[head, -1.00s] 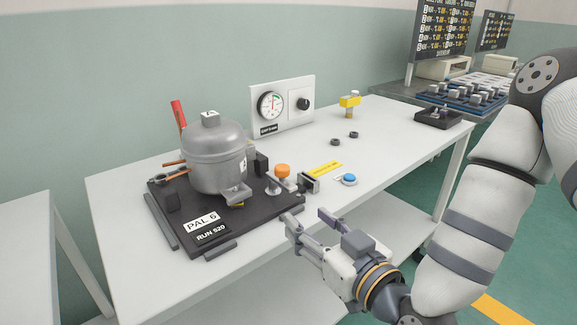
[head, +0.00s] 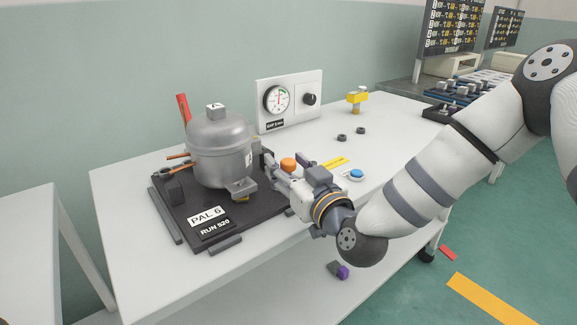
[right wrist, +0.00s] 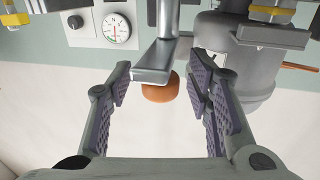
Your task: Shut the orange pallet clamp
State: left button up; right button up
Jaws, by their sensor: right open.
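The clamp's orange knob (head: 288,164) shows at the right edge of the dark pallet (head: 190,235), just beyond my right gripper (head: 283,173). The gripper hides much of the clamp in the head view. In the right wrist view, the orange knob (right wrist: 160,88) sits behind a grey metal bar (right wrist: 153,62) that appears between the open fingers of my right gripper (right wrist: 158,85). No contact is visible between the fingers and the bar. A grey compressor (head: 220,150) stands upright on the pallet. My left gripper is not in view.
A gauge panel (head: 290,100) stands at the table's back. A blue button (head: 356,174), a yellow label (head: 335,162), two dark rings and a yellow-topped fitting (head: 357,99) are to the right. The white table's (head: 130,210) front left is clear.

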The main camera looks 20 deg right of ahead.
grip_shut()
jog(key=shift+s+a+r+m+h+p, duration=0.1)
jog(key=shift+a+m+h+p, duration=0.1)
jog(key=shift+h, duration=0.15)
jog(key=shift+a+r+m+h+p, duration=0.1)
jog(key=shift+m+h+p, duration=0.1)
jog(key=shift+h, duration=0.15)
jog(key=shift+a+m+h, duration=0.1)
jog(key=shift+m+h, duration=0.3)
jog(key=shift+h, duration=0.2)
jog(key=shift+f+m+h+p, duration=0.2)
jog(key=shift+m+h+p, duration=0.15)
jog(key=shift+m+h, duration=0.55)
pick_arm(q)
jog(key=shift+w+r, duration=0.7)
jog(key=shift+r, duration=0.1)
pick_arm(e)
grip_release()
